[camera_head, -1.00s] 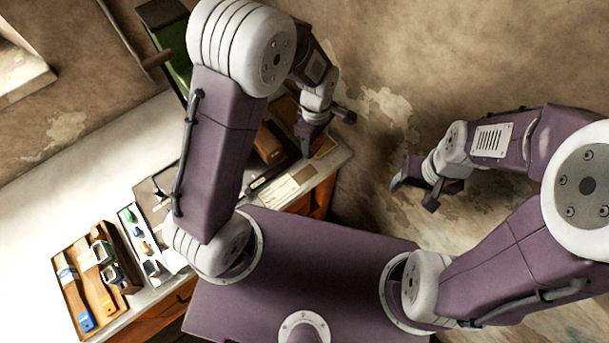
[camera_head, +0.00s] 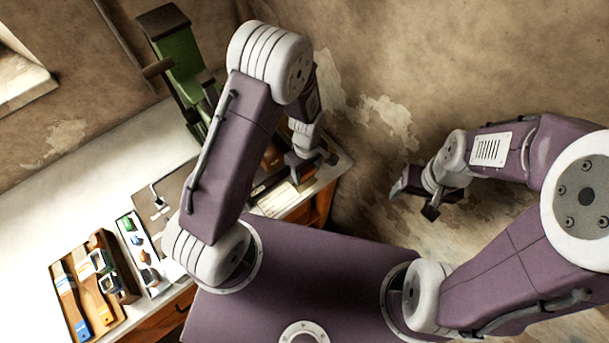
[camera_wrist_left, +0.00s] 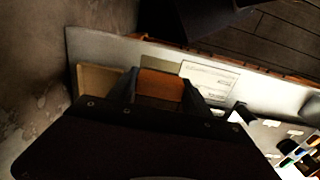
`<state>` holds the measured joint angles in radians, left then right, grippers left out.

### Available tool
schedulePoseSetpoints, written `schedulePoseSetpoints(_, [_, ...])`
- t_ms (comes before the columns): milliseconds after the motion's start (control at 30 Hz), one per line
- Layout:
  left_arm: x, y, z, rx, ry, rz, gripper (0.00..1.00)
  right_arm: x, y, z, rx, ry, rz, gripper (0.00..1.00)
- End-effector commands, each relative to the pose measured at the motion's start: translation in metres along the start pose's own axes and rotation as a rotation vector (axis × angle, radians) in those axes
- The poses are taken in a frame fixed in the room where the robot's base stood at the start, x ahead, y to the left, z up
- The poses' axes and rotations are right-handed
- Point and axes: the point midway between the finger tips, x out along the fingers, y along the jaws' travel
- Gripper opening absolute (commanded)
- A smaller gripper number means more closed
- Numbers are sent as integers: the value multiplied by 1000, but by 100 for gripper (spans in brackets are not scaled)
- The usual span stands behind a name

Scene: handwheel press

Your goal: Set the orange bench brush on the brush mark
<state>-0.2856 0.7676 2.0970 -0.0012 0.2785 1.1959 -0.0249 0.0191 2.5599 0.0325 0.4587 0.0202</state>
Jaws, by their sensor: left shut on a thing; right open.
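My left gripper (camera_head: 306,165) is over the right end of the bench, partly hidden by its own arm in the head view. In the left wrist view its fingers (camera_wrist_left: 160,92) are shut on an orange block-like thing, which looks like the orange bench brush (camera_wrist_left: 160,84). The brush is hidden or unclear in the head view. Beside it in the wrist view lie an olive patch (camera_wrist_left: 157,64) and a pale printed card (camera_wrist_left: 209,78). I cannot tell which marking is the brush mark. My right gripper (camera_head: 420,198) is open and empty, off the bench at right.
A green press (camera_head: 180,50) stands at the back of the bench. A wooden tray (camera_head: 68,318) with several tools and a pale tray (camera_head: 125,222) with small coloured parts lie at left. The white bench top (camera_head: 110,170) is clear behind them.

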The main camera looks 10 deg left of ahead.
Motion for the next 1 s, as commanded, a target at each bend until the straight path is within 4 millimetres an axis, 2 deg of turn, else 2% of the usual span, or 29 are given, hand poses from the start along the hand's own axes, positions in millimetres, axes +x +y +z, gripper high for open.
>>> schedulePoseSetpoints(200, [8, -3, -7, 2, 0, -1, 14, -1, 0, 0, 0, 0, 0, 69])
schedulePoseSetpoints(433, [42, -3, -6, 1, -1, -1, 14, -5, 0, 0, 0, 0, 0, 69])
schedulePoseSetpoints(800, [49, -3, -6, 1, 0, 1, 14, -1, 0, 0, 0, 0, 0, 69])
schedulePoseSetpoints(833, [48, -2, -6, 1, 0, 1, 63, -2, 0, 0, 0, 0, 0, 69])
schedulePoseSetpoints(900, [48, -2, -6, 1, 0, 1, 80, -2, 0, 0, 0, 0, 0, 69])
schedulePoseSetpoints(1000, [47, -3, -6, 1, 0, 1, 80, -2, 0, 0, 0, 0, 0, 69])
